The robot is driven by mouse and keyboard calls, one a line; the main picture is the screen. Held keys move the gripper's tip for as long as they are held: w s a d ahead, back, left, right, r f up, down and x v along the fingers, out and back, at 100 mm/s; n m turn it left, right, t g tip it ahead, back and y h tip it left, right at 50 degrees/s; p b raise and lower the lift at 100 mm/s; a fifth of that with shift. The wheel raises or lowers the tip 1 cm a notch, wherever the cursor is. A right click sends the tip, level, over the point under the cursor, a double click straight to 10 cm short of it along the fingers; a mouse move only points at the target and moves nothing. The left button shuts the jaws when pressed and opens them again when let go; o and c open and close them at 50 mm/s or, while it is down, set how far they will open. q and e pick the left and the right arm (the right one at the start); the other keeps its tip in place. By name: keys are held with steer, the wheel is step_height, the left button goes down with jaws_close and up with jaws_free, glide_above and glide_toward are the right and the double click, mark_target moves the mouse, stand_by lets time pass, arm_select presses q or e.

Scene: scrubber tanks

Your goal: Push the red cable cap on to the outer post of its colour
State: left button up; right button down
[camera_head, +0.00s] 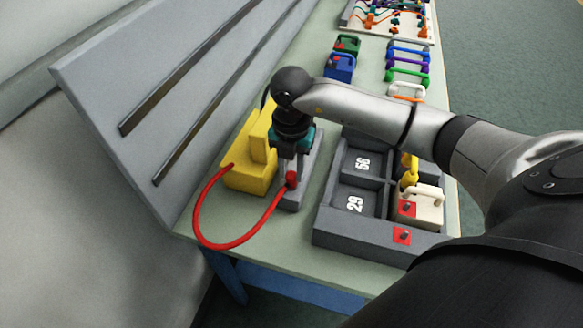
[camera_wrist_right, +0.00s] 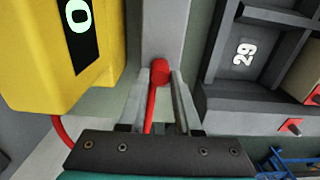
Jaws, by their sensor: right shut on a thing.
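The red cable cap (camera_head: 291,180) is between the fingertips of my right gripper (camera_head: 288,172), which is shut on it. The cap also shows in the wrist view (camera_wrist_right: 160,70), over a grey block (camera_wrist_right: 165,28). That grey block (camera_head: 291,202) stands beside a yellow unit (camera_head: 248,180) in the head view. The red cable (camera_head: 212,243) loops from the yellow unit to the cap. No post shows under or around the cap, and I cannot tell whether the cap touches the block. My left gripper is not in view.
A dark compartment tray (camera_head: 330,238) with numbers 56 and 29 lies right of the grey block. A white padlock (camera_head: 428,210) is at its right. Blue and green units (camera_head: 340,66) and coloured padlocks (camera_head: 408,76) stand farther back. A slotted grey panel (camera_head: 120,85) rises at the left.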

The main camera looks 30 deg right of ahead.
stand_by(0.6)
steer(key=shift+r+p, duration=2.2)
steer(key=shift+r, duration=0.35)
step_height(320, 180, up, 5)
steer(key=m+p, duration=0.2)
steer(key=p, duration=0.2)
steer(key=shift+f+p, duration=0.15)
steer(key=shift+p, duration=0.25)
